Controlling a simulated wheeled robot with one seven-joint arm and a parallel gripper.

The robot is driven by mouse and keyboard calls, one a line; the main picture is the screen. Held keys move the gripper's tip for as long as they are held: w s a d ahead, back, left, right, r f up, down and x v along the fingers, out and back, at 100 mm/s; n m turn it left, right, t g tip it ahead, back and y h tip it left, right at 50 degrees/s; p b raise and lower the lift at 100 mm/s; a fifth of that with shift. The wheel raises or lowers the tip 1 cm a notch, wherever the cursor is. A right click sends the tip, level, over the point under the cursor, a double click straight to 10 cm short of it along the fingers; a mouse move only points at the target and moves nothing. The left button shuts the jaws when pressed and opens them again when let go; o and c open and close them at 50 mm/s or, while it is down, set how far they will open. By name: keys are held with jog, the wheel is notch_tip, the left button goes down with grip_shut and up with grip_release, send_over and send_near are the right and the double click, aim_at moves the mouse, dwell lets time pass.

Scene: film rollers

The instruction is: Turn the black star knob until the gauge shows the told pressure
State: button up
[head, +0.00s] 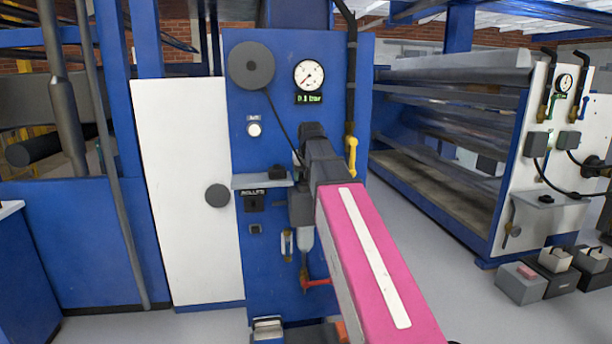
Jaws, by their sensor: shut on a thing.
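The round white gauge (309,75) is on the upper part of the blue panel. Its needle appears to point to the lower left. A small green display (309,99) below it reads in bar, but its digits are too blurred to be sure of. My gripper (312,131) is at the panel below the gauge, at the end of my pink arm, seen from behind. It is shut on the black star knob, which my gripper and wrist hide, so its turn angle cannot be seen.
A dark round disc (251,65) with a black cable is left of the gauge. A yellow-handled valve (351,148) is close to the right of my wrist. A small grey shelf (262,181) juts out below left. Grey floor at right is partly clear.

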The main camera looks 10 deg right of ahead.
jog(key=shift+a+m+h, duration=0.15)
jog(key=shift+m+h, duration=0.35)
jog(key=shift+m, duration=0.7)
jog(key=o, duration=0.6)
jog(key=shift+o, duration=0.2)
